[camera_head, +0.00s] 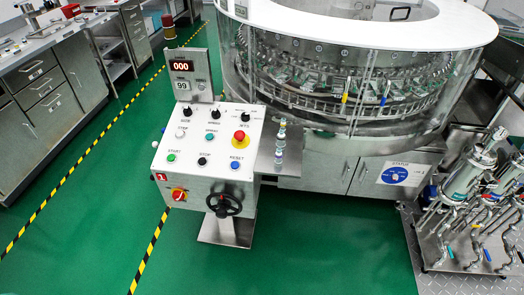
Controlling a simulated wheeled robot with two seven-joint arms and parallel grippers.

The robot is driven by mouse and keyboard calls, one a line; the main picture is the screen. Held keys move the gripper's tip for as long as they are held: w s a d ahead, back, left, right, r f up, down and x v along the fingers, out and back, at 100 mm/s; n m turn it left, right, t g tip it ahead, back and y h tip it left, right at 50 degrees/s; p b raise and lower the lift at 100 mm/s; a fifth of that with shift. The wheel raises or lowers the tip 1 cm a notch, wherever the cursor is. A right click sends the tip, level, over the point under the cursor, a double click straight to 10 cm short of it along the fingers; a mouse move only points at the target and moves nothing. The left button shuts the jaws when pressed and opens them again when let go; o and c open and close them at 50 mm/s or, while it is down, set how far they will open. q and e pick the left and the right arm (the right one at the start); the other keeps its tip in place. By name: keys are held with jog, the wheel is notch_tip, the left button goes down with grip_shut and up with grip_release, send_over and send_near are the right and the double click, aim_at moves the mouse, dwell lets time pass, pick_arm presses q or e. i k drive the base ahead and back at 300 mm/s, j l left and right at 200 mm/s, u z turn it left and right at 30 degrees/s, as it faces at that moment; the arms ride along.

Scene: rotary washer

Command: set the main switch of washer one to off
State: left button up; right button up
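The washer's control console (208,150) stands in the middle of the view on a metal foot. A red rotary switch on a yellow plate (178,195), which looks like the main switch, sits low on the console's front face at the left. Its exact angle is too small to tell. A small red plate marked 1 (161,177) is just above and left of it. The round washer (345,90) with clear walls and a white top stands behind the console. Neither of my grippers is in view.
A black handwheel (223,205) sticks out right of the switch. A red emergency button (240,136) and other buttons are on the sloped top. Metal cabinets (50,90) line the left. Piping on a tread plate (470,215) stands at right. The green floor in front is clear.

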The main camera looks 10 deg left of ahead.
aim_at(178, 195)
jog(key=u, duration=1.1)
